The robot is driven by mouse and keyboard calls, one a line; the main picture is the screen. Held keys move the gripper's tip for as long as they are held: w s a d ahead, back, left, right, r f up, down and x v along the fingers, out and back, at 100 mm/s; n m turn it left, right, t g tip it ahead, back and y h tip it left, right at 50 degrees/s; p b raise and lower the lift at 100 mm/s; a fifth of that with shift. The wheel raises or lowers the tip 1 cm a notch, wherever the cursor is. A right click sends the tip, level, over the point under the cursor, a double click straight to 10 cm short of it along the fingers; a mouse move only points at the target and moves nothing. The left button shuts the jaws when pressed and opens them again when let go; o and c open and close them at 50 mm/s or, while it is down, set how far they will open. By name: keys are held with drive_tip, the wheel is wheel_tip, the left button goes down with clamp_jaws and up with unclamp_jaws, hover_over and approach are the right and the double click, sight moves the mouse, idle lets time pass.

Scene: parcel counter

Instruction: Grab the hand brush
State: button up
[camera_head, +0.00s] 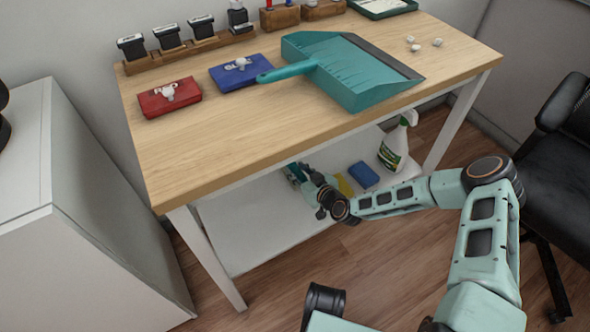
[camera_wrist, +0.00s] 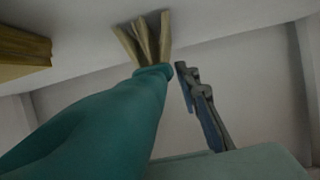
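The hand brush is teal with pale bristles. In the wrist view it (camera_wrist: 105,125) is large and close, running from the lower left to its bristles (camera_wrist: 147,38) against a pale surface. In the head view a small teal part of the brush (camera_head: 291,171) seems to show under the tabletop, beside my gripper (camera_head: 312,183). My gripper is low over the lower shelf, partly hidden by the table edge. In the wrist view a grey-blue finger (camera_wrist: 204,108) is just right of the brush. The other finger is hidden, so I cannot tell whether they grip it.
The lower shelf (camera_head: 250,225) also holds a yellow item (camera_head: 343,186), a blue block (camera_head: 364,175) and a spray bottle (camera_head: 394,148). The wooden tabletop (camera_head: 210,145) is close above my gripper. A teal dustpan (camera_head: 350,72) lies on top. A black chair (camera_head: 560,150) stands right.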

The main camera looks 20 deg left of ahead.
clamp_jaws()
drive_tip(key=shift+r, duration=0.2)
